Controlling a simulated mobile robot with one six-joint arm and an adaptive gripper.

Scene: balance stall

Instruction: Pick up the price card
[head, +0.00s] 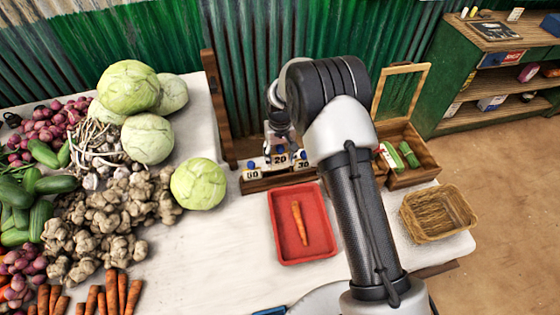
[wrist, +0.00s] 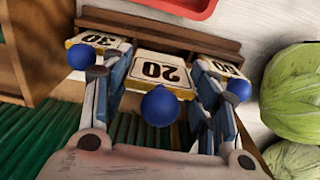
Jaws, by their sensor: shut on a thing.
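The price card marked 20 (wrist: 162,72) is cream with a dark edge and has a blue ball (wrist: 160,105) on it. My gripper (wrist: 160,64) is shut on this card, with one finger at each side edge. In the head view the card (head: 280,159) shows below my gripper (head: 279,148), at the wooden card rack (head: 290,179). I cannot tell whether it is clear of the rack. A card marked 30 (wrist: 98,40) and another card (wrist: 222,68) stand on either side, each with a blue ball, close to my fingers.
A red tray (head: 283,253) with a carrot (head: 299,222) lies in front of the rack. A cabbage (head: 198,184) and heaped vegetables fill the left. A wooden box (head: 421,172) and a wicker basket (head: 437,211) stand at right. A green corrugated wall (head: 265,60) is behind.

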